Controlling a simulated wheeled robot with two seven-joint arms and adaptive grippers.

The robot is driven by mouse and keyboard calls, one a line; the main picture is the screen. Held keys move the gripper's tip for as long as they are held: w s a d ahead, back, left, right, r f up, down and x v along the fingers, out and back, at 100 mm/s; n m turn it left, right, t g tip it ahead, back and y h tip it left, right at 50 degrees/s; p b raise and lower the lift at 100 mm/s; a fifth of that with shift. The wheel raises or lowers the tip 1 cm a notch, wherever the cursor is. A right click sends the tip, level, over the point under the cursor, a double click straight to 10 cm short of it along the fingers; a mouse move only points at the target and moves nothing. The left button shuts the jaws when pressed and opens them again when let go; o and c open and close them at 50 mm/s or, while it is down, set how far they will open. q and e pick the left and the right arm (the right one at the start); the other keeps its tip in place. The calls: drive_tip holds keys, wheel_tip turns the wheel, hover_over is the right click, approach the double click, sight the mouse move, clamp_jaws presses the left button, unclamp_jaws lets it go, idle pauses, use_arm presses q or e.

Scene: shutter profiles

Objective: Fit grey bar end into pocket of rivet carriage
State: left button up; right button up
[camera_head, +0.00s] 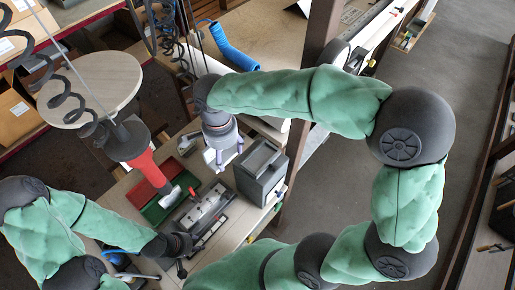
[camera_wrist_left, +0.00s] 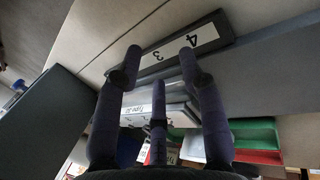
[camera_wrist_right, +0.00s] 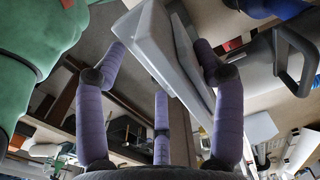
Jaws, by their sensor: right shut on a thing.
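My right gripper (camera_head: 225,158) hangs over the workbench, shut on the grey bar. In the right wrist view, the long pale-grey bar (camera_wrist_right: 165,48) runs between the purple fingers of this gripper (camera_wrist_right: 165,75). In the head view, only a small light piece of the bar shows by the fingers. A metal rail fixture (camera_head: 207,207) lies on the bench below; I take it for the rivet carriage, but its pocket cannot be made out. My left gripper (camera_head: 183,262) is low at the fixture's near end. In the left wrist view its fingers (camera_wrist_left: 160,62) are spread and empty, near a numbered strip (camera_wrist_left: 175,55).
A dark grey box (camera_head: 261,172) stands right of the fixture. Green and red trays (camera_head: 160,207) lie to its left. A round wooden top (camera_head: 90,88) and a blue hose (camera_head: 235,50) are farther back.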

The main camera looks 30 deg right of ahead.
drive_tip(key=d+f, duration=0.4)
drive_tip(key=d, duration=0.5)
hover_over(264, 159)
drive_tip(key=a, duration=0.1)
wheel_tip(264, 159, down, 4)
drive_tip(key=shift+f, duration=0.25)
drive_tip(key=shift+d+f, duration=0.2)
drive_tip(key=shift+f, duration=0.1)
drive_tip(key=shift+d+f, duration=0.15)
drive_tip(key=shift+f, duration=0.8)
drive_tip(key=shift+d+f, duration=0.15)
drive_tip(key=shift+f, duration=0.75)
drive_tip(key=shift+f, duration=0.15)
drive_tip(key=o, duration=1.2)
drive_tip(key=shift+o, duration=0.2)
